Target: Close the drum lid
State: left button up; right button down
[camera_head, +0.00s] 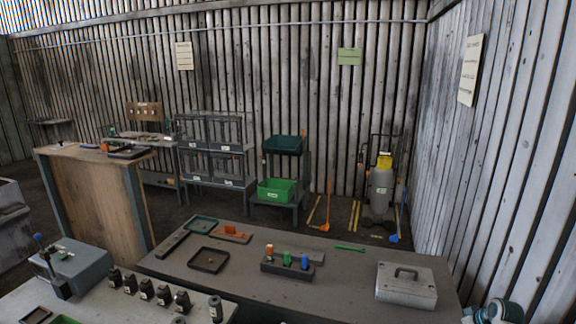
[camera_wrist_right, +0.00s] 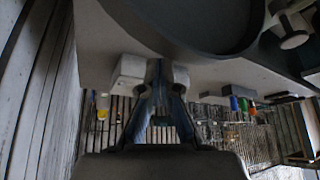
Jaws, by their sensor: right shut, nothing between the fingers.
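No drum lid shows clearly in the head view. A large round grey shape (camera_wrist_right: 142,17) with a dark inside fills the top of the upside-down right wrist view; I cannot tell whether it is the drum, its lid or something else. My right gripper (camera_wrist_right: 160,78) is shut and empty, its fingertips together in front of the light table surface, apart from the round shape as far as I can tell. In the head view only a teal and grey piece at the bottom right, probably my right arm, shows. My left gripper is out of view.
A grey metal box with a handle (camera_head: 406,286) stands on the right of the dark table (camera_head: 335,293). A grey tank (camera_head: 380,188) stands by the back wall.

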jog(key=shift+a+f, duration=0.35)
jog(key=shift+f, duration=0.15)
jog(key=shift+d+f, duration=0.1)
jog(key=shift+f, duration=0.2)
jog(key=shift+s+d+f, duration=0.1)
jog(key=shift+s+d, duration=0.05)
jog(key=shift+s+a+p, duration=0.3)
jog(key=shift+s+p, duration=0.4)
jog(key=shift+p, duration=0.15)
jog(key=shift+s+a+p, duration=0.3)
jog(key=shift+s+p, duration=0.4)
jog(key=shift+p, duration=0.15)
jog(key=shift+s+a+p, duration=0.2)
jog(key=shift+s+p, duration=1)
pick_arm(q)
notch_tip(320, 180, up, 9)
jog(key=p, duration=0.3)
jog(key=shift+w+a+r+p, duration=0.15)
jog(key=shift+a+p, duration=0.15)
pick_arm(e)
jog(key=s+a+r, duration=0.1)
jog(key=s+r, duration=0.2)
jog(key=r, duration=0.4)
jog(key=shift+s+a, duration=0.15)
jog(key=shift+s, duration=0.2)
